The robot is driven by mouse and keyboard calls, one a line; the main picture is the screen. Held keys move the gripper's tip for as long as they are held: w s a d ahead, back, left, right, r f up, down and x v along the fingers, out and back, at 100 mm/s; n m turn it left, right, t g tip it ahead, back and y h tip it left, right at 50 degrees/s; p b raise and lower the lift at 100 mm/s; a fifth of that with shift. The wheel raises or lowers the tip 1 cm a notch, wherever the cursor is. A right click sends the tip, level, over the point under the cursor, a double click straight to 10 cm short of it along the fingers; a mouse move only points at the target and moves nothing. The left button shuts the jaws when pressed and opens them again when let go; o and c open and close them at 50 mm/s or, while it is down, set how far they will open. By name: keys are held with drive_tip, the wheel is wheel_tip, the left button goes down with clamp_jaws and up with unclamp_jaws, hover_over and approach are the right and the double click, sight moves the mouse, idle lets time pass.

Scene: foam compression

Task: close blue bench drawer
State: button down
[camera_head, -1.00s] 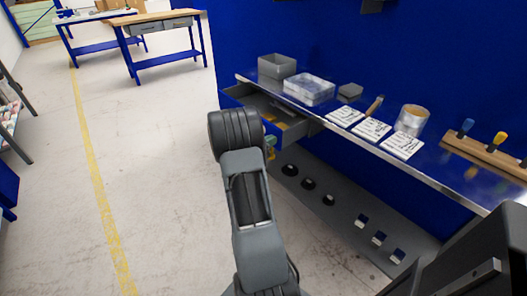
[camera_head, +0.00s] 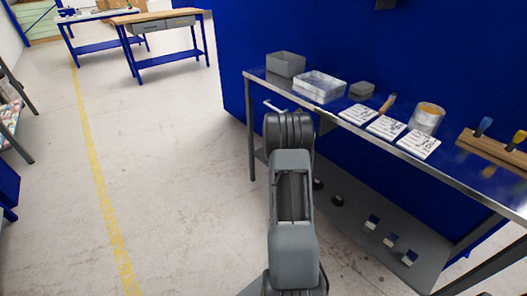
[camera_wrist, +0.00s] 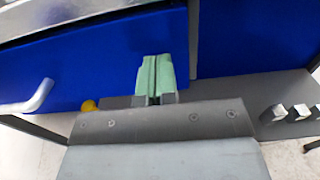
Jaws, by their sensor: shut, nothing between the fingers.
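The blue drawer front (camera_wrist: 90,60) fills the left of the wrist view, just under the metal bench top's edge. Its pale bar handle (camera_wrist: 40,97) is at the left, and the handle also shows in the head view (camera_head: 275,108). No drawer interior shows in either current view, so the drawer looks shut or nearly shut; my arm hides most of its front in the head view. My gripper (camera_wrist: 155,72) is shut and empty, its green fingertips together in front of the drawer front's right part. Whether they touch it I cannot tell.
On the metal bench top (camera_head: 455,172) stand a grey bin (camera_head: 286,64), a clear box (camera_head: 320,86), white cards and a tin (camera_head: 428,117). Small items lie on the lower shelf (camera_head: 350,222). The floor to the left is clear.

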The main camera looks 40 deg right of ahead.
drive_tip(key=shift+s+d+r, duration=0.1)
drive_tip(key=shift+d+r, duration=0.15)
